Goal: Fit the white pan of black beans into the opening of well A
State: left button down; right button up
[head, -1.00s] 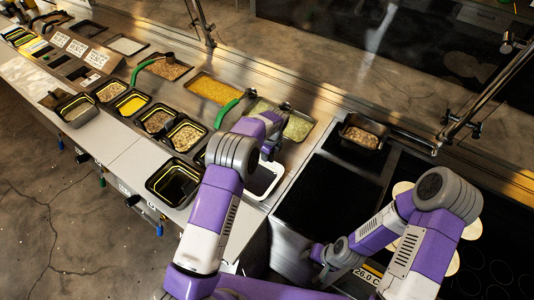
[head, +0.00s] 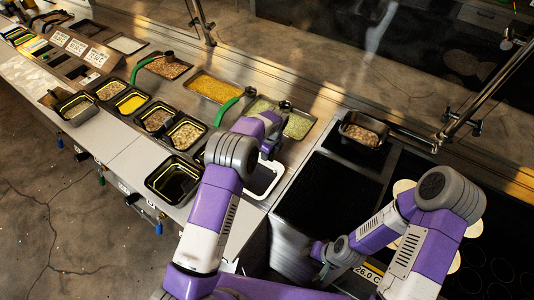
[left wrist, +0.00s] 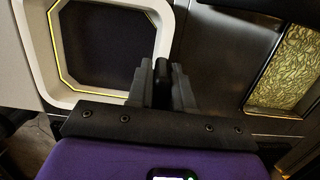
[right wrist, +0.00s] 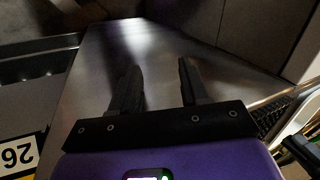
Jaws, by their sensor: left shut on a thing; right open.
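The white pan of black beans (head: 279,175) is at the near right end of the steel counter in the head view, partly hidden by my left arm. In the left wrist view the pan (left wrist: 62,68) shows a pale rim, a thin yellow line and a dark inside; single beans cannot be made out. My left gripper (left wrist: 160,82) is shut at the pan's right edge. Well A's label is not readable, and I cannot tell whether the pan sits in an opening or above it. My right gripper (right wrist: 158,85) is open and empty, low beside the counter's end.
Black pans of food (head: 184,133) line the counter's front, with an empty-looking black pan (head: 173,180) left of my left arm. Green-handled ladles rest by the back wells, including the yellow one (head: 213,87). A dark griddle (head: 325,195) and a meat pan (head: 363,130) are at right.

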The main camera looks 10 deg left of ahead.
pick_arm(q)
jog(key=shift+a+r+p, duration=0.25)
jog(key=shift+r+p, duration=0.2)
jog(key=shift+r, duration=0.05)
jog(key=shift+w+d+r+p, duration=0.1)
jog(key=shift+w+r+p, duration=0.1)
jog(key=shift+r+p, duration=0.35)
jog(key=shift+w+d+r+p, duration=0.1)
jog(key=shift+w+r+p, duration=0.15)
jog(key=shift+r, duration=0.5)
jog(key=shift+s+r+p, duration=0.1)
jog(key=shift+r+p, duration=0.2)
jog(key=shift+r, duration=0.1)
pick_arm(e)
jog(key=shift+s+r+g, duration=0.2)
jog(key=shift+r+g, duration=0.2)
jog(key=shift+r, duration=0.15)
jog(key=shift+f, duration=0.15)
